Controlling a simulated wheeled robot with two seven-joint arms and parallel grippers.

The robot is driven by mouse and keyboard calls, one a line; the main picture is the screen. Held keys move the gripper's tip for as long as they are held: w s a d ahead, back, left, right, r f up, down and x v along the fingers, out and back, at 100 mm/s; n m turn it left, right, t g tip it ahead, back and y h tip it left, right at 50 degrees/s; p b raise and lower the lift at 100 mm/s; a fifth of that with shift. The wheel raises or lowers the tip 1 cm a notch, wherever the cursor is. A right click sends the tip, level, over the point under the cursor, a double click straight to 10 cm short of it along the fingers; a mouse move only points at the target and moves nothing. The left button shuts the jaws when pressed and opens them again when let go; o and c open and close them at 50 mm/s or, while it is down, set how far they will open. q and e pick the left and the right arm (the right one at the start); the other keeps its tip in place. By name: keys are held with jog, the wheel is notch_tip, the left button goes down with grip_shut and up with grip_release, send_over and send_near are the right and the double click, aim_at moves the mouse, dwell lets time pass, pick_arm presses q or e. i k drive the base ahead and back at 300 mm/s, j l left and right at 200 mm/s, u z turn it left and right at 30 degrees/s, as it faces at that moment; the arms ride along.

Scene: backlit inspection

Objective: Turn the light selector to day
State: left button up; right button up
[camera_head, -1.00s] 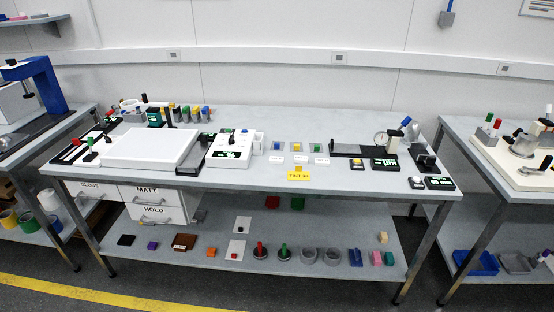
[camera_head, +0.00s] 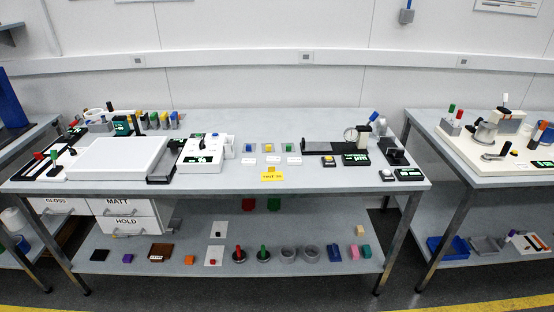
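A white control box (camera_head: 204,152) stands on the bench, just right of a flat white panel (camera_head: 117,157). It has a dark knob-like part on top and a small dark display with light marks on its front. I take it to hold the light selector, but its labels and the knob's setting are too small to read. Neither of my grippers shows in this view.
The grey bench (camera_head: 300,185) has a clear strip along its front. A yellow label (camera_head: 272,177) sits near the front edge. A dial gauge stand (camera_head: 352,137) is at the right. Drawers (camera_head: 125,215) hang below left. A second bench (camera_head: 470,180) stands right.

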aim_at(74, 151)
jog(key=u, duration=1.3)
jog(key=i+j+z, duration=0.25)
jog(key=i+j, duration=0.15)
jog(key=i, duration=0.3)
jog(key=i+j+z, duration=0.25)
jog(key=i+j, duration=0.25)
jog(key=i, duration=0.1)
